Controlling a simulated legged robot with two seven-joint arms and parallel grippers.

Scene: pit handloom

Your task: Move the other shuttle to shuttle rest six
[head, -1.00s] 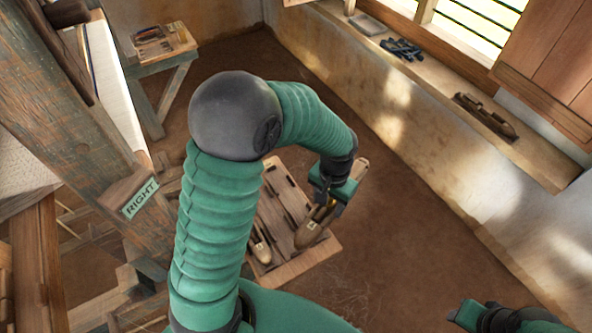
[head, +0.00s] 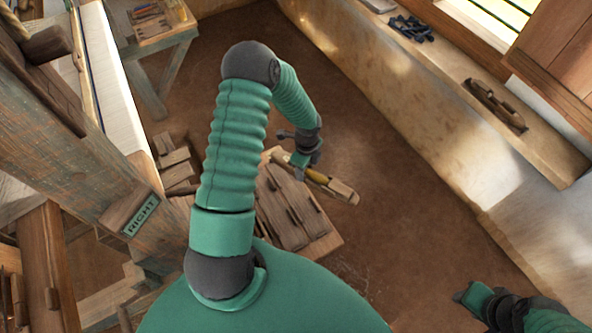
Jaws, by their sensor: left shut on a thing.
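My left gripper (head: 304,165) is shut on a wooden shuttle (head: 340,188) with a yellow middle. The shuttle points to the lower right, and its near end reaches past the right edge of a slotted wooden board (head: 318,240). The gripper appears to hold it above the board's far right part. Several long dark slots or rails show on the board. My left arm hides its left part, so I cannot tell whether another shuttle lies there. No number for rest six is readable. My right gripper (head: 468,297) is at the lower right, away from the board; its jaws are unclear.
The loom frame with a RIGHT sign (head: 141,215) stands at the left. A small side table (head: 160,42) is at the back left. A ledge (head: 470,135) on the right bears a wooden tool (head: 495,104) and dark items (head: 411,28). The brown floor between is clear.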

